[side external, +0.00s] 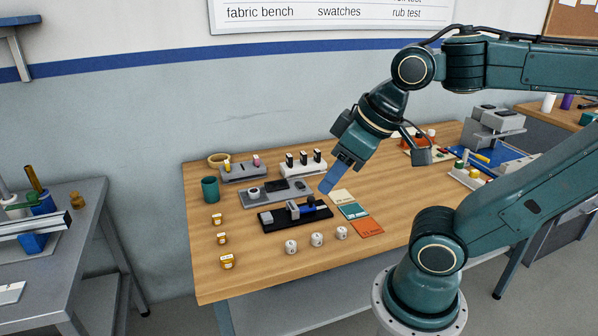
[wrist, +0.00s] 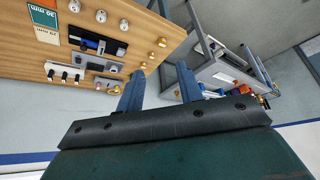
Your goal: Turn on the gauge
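A grey flat device (side external: 275,193) with a round knob (side external: 253,192) and a dark panel lies mid-table in the side view. In front of it lies a black-based device (side external: 295,217) with grey and blue blocks. I cannot tell for sure which one is the gauge, or whether it is on. Both also show small at the upper left of the wrist view, the grey one (wrist: 103,64) and the black one (wrist: 85,40). My gripper (side external: 328,183) hangs above the table just right of them, touching nothing I can see. Its blue fingers (wrist: 160,90) are apart and empty.
A rack of black-topped pieces (side external: 303,163) stands behind. Coloured cards (side external: 354,211) lie to the right. The front table edge is mostly clear.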

